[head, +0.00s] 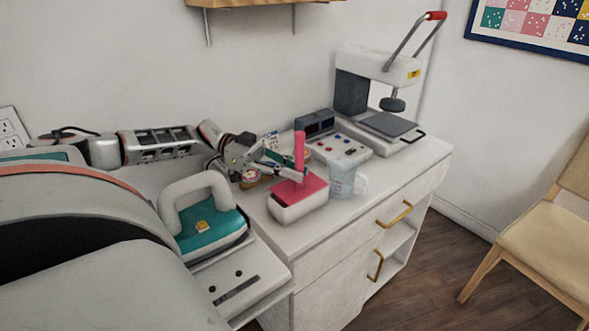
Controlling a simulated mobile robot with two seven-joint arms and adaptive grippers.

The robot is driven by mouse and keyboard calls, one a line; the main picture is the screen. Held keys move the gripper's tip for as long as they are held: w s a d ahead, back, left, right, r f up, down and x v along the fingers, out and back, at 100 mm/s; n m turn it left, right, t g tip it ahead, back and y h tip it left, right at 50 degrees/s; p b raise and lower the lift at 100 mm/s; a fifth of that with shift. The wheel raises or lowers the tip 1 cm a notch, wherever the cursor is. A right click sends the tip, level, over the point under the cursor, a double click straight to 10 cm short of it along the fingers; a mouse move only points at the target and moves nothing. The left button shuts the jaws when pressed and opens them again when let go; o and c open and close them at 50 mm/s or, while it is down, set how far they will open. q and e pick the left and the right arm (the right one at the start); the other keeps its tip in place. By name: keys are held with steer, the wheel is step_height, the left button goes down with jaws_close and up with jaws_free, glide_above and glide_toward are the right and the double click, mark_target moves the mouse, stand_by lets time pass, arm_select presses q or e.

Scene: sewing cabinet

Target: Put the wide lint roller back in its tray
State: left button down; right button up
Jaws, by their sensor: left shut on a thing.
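The wide lint roller (299,150) has an upright pink handle and a broad pink head. Its head lies low at the mouth of a white tray (289,212) with rounded corners, near the front edge of the cabinet top. I cannot tell whether the head rests fully on the tray's floor. My left gripper (293,174) reaches in from the left and is shut on the roller at the lower part of the handle. Its fingers partly hide the handle's base. My right gripper is out of view.
A clear measuring jug (343,183) stands just right of the tray. A box with buttons (341,149) and a heat press (377,82) are behind it. A teal iron (206,226) is at front left. Small round items (249,179) sit by my left wrist.

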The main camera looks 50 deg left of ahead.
arm_select(q)
steer(key=shift+f, duration=0.25)
steer(key=c, duration=1.9)
jaws_free()
steer(key=v, duration=0.7)
steer(key=shift+s+a, duration=0.1)
steer(key=shift+a, duration=0.15)
